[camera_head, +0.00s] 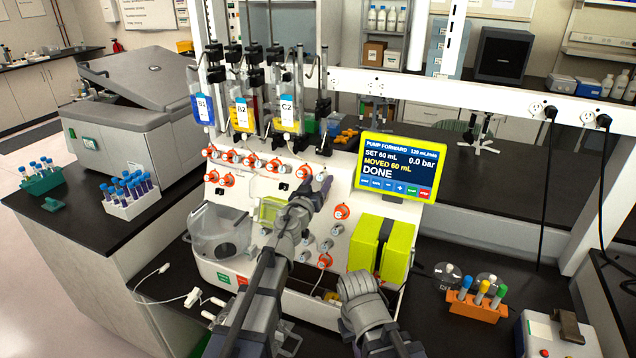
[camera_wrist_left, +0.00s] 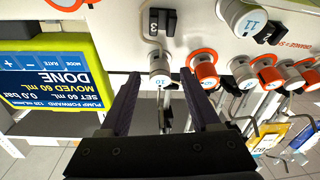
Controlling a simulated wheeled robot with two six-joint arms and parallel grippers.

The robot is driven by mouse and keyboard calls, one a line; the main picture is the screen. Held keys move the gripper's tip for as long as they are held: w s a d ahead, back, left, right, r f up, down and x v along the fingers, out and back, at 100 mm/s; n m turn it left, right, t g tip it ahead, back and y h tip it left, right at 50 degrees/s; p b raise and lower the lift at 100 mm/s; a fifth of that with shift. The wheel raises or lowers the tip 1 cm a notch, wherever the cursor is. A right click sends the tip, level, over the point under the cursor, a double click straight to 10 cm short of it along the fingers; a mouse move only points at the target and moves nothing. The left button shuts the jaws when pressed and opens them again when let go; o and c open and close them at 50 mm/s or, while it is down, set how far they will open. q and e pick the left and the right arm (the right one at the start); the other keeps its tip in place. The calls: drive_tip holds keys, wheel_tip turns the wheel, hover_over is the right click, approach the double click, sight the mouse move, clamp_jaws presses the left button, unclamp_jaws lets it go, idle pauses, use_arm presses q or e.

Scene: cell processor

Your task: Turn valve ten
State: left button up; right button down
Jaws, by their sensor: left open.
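Valve ten is a pale knob marked 10 (camera_wrist_left: 159,66) on the white panel. In the left wrist view, which is upside down, it lies between the two dark fingers of my open left gripper (camera_wrist_left: 160,85). I cannot tell whether the fingers touch it. In the head view my left gripper (camera_head: 314,188) is at the upper right of the valve panel and partly covers it. My right arm (camera_head: 362,300) is low in front of the machine; its fingers cannot be made out.
Orange-ringed valves (camera_wrist_left: 201,68) sit close beside valve ten, and valve eleven (camera_wrist_left: 244,16) is near. The pump screen (camera_head: 397,165) reads DONE, MOVED 60 mL. Bags (camera_head: 242,114) hang above the panel. A yellow-green pump block (camera_head: 398,250) is at lower right.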

use_arm(q)
drive_tip(key=shift+c, duration=0.2)
clamp_jaws()
